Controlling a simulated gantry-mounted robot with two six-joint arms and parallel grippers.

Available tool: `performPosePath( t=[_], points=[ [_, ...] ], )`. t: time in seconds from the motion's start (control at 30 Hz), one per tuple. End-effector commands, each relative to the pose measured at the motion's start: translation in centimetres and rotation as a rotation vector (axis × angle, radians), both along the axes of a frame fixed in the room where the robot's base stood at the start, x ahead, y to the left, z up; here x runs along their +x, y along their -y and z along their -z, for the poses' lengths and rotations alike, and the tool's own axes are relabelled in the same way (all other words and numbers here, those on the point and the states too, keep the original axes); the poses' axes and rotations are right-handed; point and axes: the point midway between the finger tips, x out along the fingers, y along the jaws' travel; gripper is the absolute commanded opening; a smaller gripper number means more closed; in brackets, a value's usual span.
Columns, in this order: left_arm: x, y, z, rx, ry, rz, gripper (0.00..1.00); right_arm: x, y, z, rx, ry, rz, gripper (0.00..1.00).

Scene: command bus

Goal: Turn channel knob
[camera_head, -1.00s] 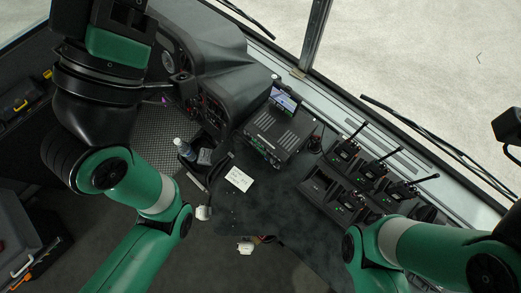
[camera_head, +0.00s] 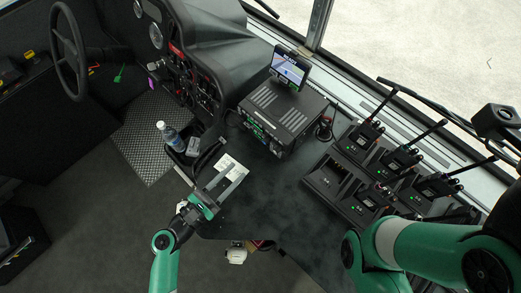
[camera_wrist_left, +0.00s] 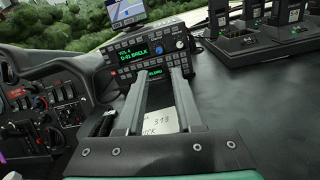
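The radio unit (camera_head: 285,108) is a black box with vents on top, on the dark desk at the middle of the head view. Its lit front panel shows in the left wrist view (camera_wrist_left: 135,57), with green text on the display. I cannot tell which is the channel knob. My left gripper (camera_head: 231,170) is open and empty, its fingers pointing toward the radio, apart from it. My right gripper is outside the view.
A white note (camera_wrist_left: 160,122) lies on the desk under my left fingers. Several handheld radios (camera_head: 400,160) with antennas stand in chargers at the right. A small screen (camera_head: 290,67) is behind the radio, and a bottle (camera_head: 170,134) at the left.

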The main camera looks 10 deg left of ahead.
Motion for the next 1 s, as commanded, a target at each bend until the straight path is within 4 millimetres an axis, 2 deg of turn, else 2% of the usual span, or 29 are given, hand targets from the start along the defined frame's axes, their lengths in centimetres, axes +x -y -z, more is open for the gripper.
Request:
performPosePath(
  t=[0.13, 0.27, 0.5, 0.7, 1.0],
  points=[
    [0.2, 0.2, -0.2, -0.001, 0.001, 0.001, 0.36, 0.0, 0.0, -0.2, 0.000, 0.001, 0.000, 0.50],
    [1.5, 1.1, -0.3, 0.002, 0.004, 0.005, 0.36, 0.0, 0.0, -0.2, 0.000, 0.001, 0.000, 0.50],
    [5.9, 4.2, -0.3, 0.002, 0.007, 0.005, 0.36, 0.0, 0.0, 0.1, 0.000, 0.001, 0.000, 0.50],
    [8.7, 6.1, -0.2, 0.003, 0.006, 0.003, 0.36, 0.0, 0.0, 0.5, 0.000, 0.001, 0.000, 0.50],
    [9.5, 6.7, -0.3, 0.003, 0.006, 0.001, 0.36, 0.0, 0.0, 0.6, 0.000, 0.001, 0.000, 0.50]
  ],
)
